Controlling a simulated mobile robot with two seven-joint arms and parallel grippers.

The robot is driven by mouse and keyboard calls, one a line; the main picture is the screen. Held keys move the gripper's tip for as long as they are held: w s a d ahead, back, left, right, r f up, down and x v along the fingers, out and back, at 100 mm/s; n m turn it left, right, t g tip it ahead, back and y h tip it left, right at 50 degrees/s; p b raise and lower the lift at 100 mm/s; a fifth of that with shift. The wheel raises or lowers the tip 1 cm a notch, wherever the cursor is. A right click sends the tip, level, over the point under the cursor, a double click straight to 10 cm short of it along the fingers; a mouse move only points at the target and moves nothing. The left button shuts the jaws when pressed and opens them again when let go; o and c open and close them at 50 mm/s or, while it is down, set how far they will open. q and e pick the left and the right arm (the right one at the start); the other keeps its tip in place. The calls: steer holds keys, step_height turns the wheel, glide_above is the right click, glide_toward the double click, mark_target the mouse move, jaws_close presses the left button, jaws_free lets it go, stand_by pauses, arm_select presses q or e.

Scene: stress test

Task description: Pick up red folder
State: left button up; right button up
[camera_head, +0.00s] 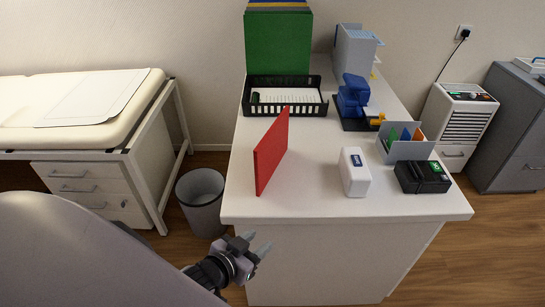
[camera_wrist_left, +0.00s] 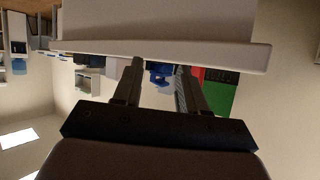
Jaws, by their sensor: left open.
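A red folder (camera_head: 271,150) stands upright on its edge on the white desk (camera_head: 310,190), left of the middle. In the left wrist view, which is upside down, a strip of the red folder (camera_wrist_left: 198,74) shows beside the right-hand finger, partly hidden by it. My left gripper (camera_head: 257,243) is open and empty in front of the desk, below its top and near its front edge, apart from the folder. Its two fingers also show spread in the left wrist view (camera_wrist_left: 159,70). My right gripper is not in view.
A black wire tray (camera_head: 258,107) with papers and large green folder (camera_head: 278,42) stand behind the red folder. A white box (camera_head: 354,171), black device (camera_head: 422,177) and blue item (camera_head: 354,97) stand to the right. A grey bin (camera_head: 201,200) stands left of the desk.

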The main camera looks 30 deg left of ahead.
mark_target(255, 160)
arm_select(q)
steer(key=w+a+r+n+t+y+b, duration=0.1)
steer(key=w+a+r, duration=0.1)
steer(key=w+r, duration=0.1)
steer(key=w+a+r+n+t+y+b, duration=0.1)
steer(key=w+a+r+t+b, duration=0.1)
steer(key=w+a+r, duration=0.1)
steer(key=w+a+r+n+t+y+b, duration=0.1)
steer(key=w+a+r+t+b, duration=0.1)
steer(key=w+r, duration=0.3)
steer(key=shift+w+a+r, duration=0.15)
steer(key=shift+w+a, duration=0.25)
steer(key=shift+a, duration=0.25)
steer(key=shift+w+a, duration=0.1)
steer(key=shift+w, duration=0.5)
steer(key=shift+w+a+f, duration=0.15)
steer(key=shift+w+a, duration=0.05)
steer(key=shift+w, duration=1.2)
steer(key=shift+w+a+f, duration=0.1)
steer(key=shift+w+a, duration=0.1)
steer(key=shift+w, duration=1.2)
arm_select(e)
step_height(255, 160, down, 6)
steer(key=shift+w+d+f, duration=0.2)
arm_select(q)
jaws_close()
